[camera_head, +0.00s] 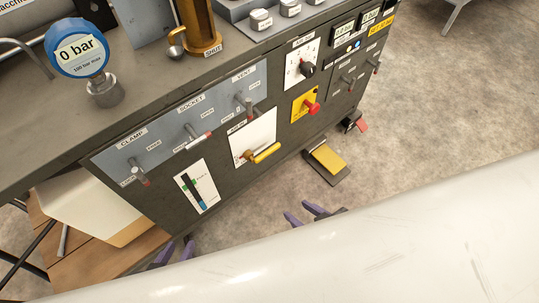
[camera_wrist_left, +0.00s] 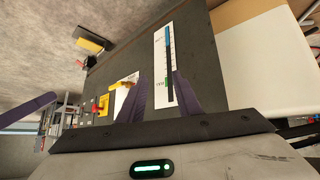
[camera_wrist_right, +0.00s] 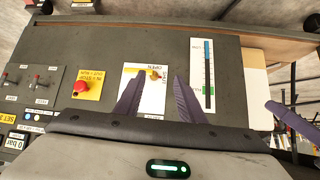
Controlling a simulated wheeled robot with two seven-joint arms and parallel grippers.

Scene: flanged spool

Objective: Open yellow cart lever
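The yellow lever (camera_head: 264,153) sits on a white plate (camera_head: 250,135) low on the front of the dark cart, in the head view. In the left wrist view the yellow lever (camera_wrist_left: 128,82) shows beyond the fingers, partly hidden. In the right wrist view the white plate (camera_wrist_right: 150,92) shows between the fingers, with a bit of yellow near its top. My left gripper (camera_head: 177,251) is open and empty, below the gauge strip. My right gripper (camera_head: 303,213) is open and empty, below and right of the lever, apart from it.
The panel has clamp, socket and vent levers (camera_head: 200,140), a red knob (camera_head: 311,107), a black rotary switch (camera_head: 307,69) and a green-blue gauge strip (camera_head: 197,187). A yellow pedal (camera_head: 328,158) lies on the floor. A blue pressure gauge (camera_head: 77,48) stands on top.

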